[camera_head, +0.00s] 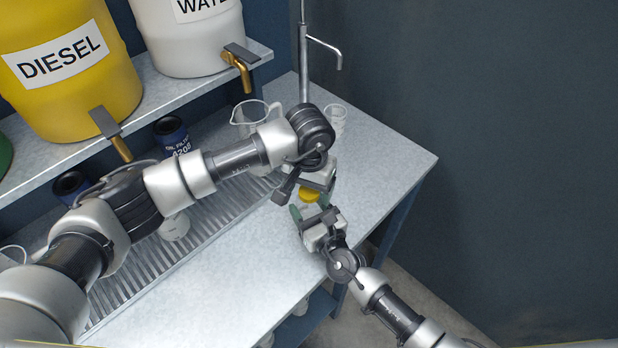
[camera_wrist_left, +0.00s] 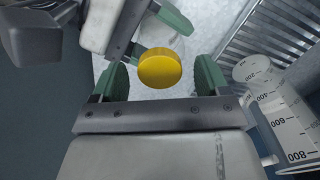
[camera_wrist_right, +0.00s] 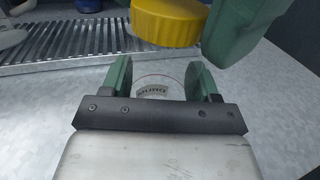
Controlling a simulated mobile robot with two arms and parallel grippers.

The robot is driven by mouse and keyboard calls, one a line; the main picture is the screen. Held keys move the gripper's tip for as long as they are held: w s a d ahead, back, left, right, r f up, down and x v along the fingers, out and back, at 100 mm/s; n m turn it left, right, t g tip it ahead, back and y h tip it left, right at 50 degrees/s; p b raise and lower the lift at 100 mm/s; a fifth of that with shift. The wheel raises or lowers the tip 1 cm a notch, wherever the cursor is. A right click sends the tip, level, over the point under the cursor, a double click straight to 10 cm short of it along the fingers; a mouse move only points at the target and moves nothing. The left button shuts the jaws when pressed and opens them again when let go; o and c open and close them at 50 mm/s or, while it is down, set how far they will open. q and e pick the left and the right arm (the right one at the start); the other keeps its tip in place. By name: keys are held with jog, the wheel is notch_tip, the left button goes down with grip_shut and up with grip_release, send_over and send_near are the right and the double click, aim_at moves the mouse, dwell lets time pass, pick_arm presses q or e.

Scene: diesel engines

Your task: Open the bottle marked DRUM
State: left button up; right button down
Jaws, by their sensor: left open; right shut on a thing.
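A small clear bottle with a yellow cap (camera_head: 309,196) stands on the metal table. My right gripper (camera_head: 315,212) is shut on its body. The right wrist view shows the clear bottle (camera_wrist_right: 152,80) between the green fingers, with a small label that I cannot read surely, under the yellow cap (camera_wrist_right: 168,20). My left gripper (camera_head: 306,186) is above the bottle, open. In the left wrist view the cap (camera_wrist_left: 160,68) lies between its open green fingers (camera_wrist_left: 162,78), with gaps on both sides. The bottle's body is mostly hidden in the head view.
A measuring jug (camera_head: 250,118) and a smaller clear beaker (camera_head: 336,118) stand behind my left arm. Blue oil filters (camera_head: 172,132) stand near the ribbed drain tray (camera_head: 150,272). The yellow DIESEL drum (camera_head: 70,75) and white WATER drum (camera_head: 195,45) stand on the shelf. The table's front is clear.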

pick_arm(q)
jog(key=c, duration=1)
jog(key=shift+c, duration=0.2)
